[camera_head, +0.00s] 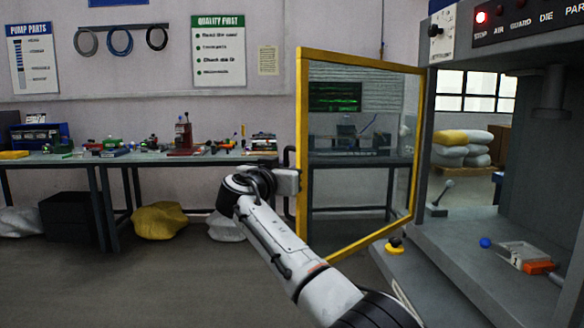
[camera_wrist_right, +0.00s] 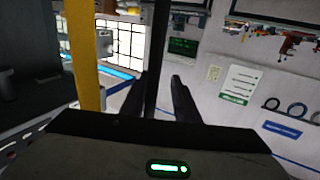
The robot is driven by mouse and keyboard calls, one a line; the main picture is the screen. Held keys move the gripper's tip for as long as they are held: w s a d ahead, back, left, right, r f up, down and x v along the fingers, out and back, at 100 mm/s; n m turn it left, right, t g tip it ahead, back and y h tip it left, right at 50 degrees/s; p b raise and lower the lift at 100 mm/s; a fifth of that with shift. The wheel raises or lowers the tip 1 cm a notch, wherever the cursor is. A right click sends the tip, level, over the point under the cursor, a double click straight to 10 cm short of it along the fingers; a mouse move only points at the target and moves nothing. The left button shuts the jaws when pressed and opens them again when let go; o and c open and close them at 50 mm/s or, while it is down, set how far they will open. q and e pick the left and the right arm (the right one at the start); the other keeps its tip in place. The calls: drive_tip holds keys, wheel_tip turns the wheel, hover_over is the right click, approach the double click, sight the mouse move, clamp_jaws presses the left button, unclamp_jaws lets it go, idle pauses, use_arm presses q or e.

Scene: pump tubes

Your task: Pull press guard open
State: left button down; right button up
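The press guard (camera_head: 362,160) is a clear panel in a yellow frame. It stands swung out from the press front, with its right side at the press. A dark handle (camera_head: 288,158) is on its left upright, and shows as a dark bar (camera_wrist_right: 157,55) in the right wrist view. My right gripper (camera_head: 286,181) is at this handle. In the wrist view the handle passes between my right fingers (camera_wrist_right: 160,90), with a gap visible beside the right finger. The yellow frame (camera_wrist_right: 83,55) is left of the fingers there. My left gripper is not in view.
The grey press (camera_head: 470,260) stands at right, with a lever (camera_head: 440,196), a blue ball (camera_head: 485,243) and an orange-ended block (camera_head: 537,262) on its bed. A yellow-and-black button (camera_head: 395,246) is on its front. A cluttered workbench (camera_head: 140,158) lines the back wall. Floor at left front is clear.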

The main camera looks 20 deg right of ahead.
drive_tip(key=shift+s+a, duration=0.1)
drive_tip(key=shift+a, duration=0.05)
drive_tip(key=b+v, duration=0.1)
drive_tip(key=v, duration=0.9)
drive_tip(key=shift+b, duration=0.4)
drive_tip(key=shift+c, duration=0.4)
